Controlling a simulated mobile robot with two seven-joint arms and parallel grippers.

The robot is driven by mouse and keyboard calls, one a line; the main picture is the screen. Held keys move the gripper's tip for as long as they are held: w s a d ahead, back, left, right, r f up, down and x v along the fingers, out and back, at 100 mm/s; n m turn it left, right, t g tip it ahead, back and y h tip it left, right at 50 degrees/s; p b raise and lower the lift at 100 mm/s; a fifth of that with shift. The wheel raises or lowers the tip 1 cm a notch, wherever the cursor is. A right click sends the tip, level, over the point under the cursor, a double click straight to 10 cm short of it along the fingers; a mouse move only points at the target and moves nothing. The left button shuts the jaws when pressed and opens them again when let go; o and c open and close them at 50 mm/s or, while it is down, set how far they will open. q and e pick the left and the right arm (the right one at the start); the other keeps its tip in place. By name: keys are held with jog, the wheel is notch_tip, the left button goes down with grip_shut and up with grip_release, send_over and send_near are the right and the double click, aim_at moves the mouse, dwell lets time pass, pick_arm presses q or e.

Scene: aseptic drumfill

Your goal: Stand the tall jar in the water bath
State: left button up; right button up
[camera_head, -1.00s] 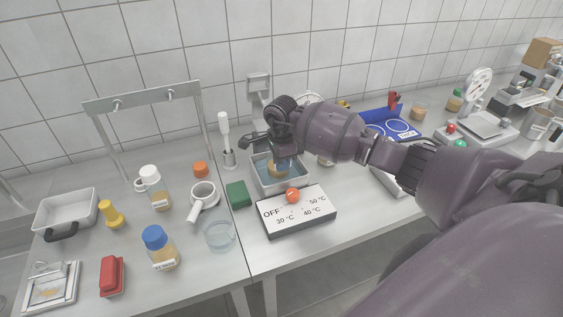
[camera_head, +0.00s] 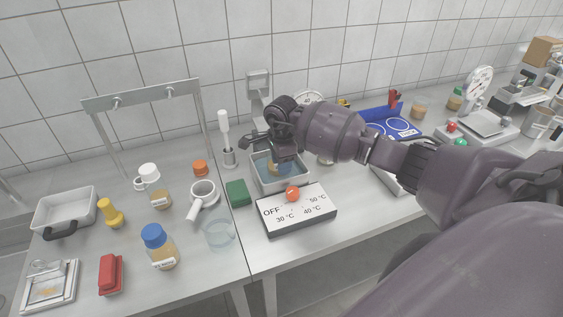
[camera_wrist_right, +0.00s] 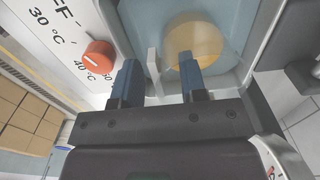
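The water bath (camera_head: 298,184) is a grey open tank with bluish water, behind its white control panel. A round amber jar (camera_head: 271,168) is inside it, partly hidden by my right gripper (camera_head: 281,158). In the right wrist view the jar (camera_wrist_right: 198,38) shows from above as an amber disc and looks upright. My right gripper (camera_wrist_right: 158,82) has its two fingers apart over the bath's panel side. One finger overlaps the edge of the jar in the picture; whether it touches is unclear. Nothing shows gripped between the fingers. My left gripper is not in view.
The panel (camera_head: 297,212) has an orange knob (camera_head: 292,194). A green block (camera_head: 238,193), a glass beaker (camera_head: 219,235) and a white handled pot (camera_head: 204,195) stand left of the bath. A blue-capped bottle (camera_head: 160,247) is near the front. A blue rack (camera_head: 391,123) is at right.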

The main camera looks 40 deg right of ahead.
notch_tip(320, 180, up, 11)
jog(key=shift+f+b, duration=0.1)
jog(key=shift+b, duration=0.35)
